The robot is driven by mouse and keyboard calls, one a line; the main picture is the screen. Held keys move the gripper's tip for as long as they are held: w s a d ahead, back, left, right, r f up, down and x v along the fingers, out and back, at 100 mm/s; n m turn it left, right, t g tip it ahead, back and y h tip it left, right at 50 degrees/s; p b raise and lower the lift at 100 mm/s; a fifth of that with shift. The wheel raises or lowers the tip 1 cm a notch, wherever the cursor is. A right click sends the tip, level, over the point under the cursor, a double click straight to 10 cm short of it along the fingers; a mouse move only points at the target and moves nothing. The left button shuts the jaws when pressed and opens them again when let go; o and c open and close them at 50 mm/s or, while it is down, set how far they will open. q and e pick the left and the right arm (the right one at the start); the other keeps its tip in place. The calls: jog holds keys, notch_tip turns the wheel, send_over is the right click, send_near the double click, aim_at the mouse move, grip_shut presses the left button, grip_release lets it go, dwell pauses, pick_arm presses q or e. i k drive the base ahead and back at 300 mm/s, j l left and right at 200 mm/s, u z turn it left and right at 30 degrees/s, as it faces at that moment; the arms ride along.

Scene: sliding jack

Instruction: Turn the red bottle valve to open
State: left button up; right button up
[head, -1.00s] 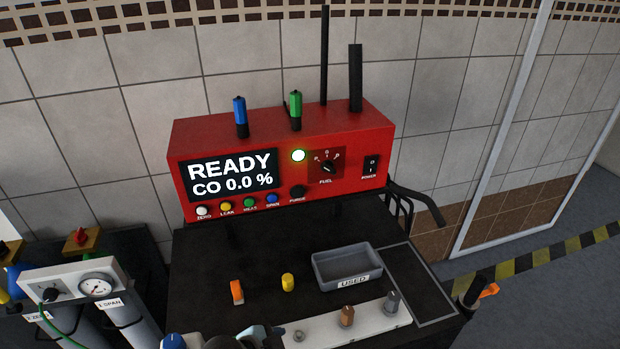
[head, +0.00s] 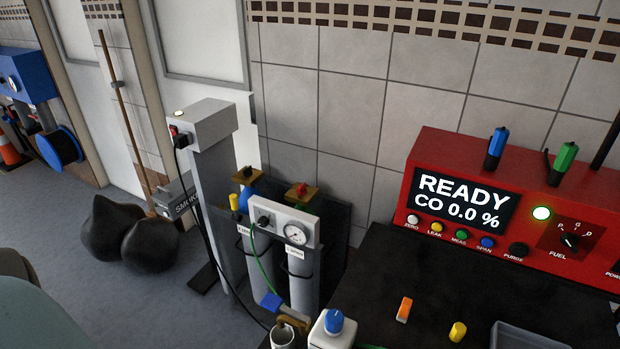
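The red bottle valve (head: 302,188) is a small red knob on a brass-coloured block, left of centre in the head view. It sits above the right one of two grey gas bottles (head: 303,290), behind a white panel (head: 270,226) with a black knob and a round gauge (head: 296,234). The second bottle's valve (head: 247,173) has a dark knob on a similar block, with blue below it. The valve's exact turn position is too small to tell. Neither of my grippers shows.
The red analyser (head: 450,150) reads READY, CO 0.0 %, on the dark bench (head: 375,270) at right. An orange piece (head: 404,309) and a yellow piece (head: 457,331) lie on it. A grey pedestal (head: 208,185) and black bags (head: 127,235) stand left of the bottles. Grey floor lies left.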

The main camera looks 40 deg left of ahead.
aim_at(301, 189)
jog(key=u, duration=1.2)
jog(key=j+z, duration=0.15)
jog(key=z, duration=0.25)
jog(key=i+j+z, duration=0.1)
jog(key=z, duration=0.3)
jog(key=j+z, duration=0.2)
jog(key=z, duration=0.2)
jog(key=j+z, duration=0.15)
jog(key=z, duration=0.25)
jog(key=k+j+z, duration=0.2)
jog(key=j, duration=0.15)
jog(key=j+z, duration=0.15)
jog(key=j, duration=0.15)
jog(key=k+j+z, duration=0.2)
jog(key=i+j, duration=0.1)
jog(key=j, duration=0.05)
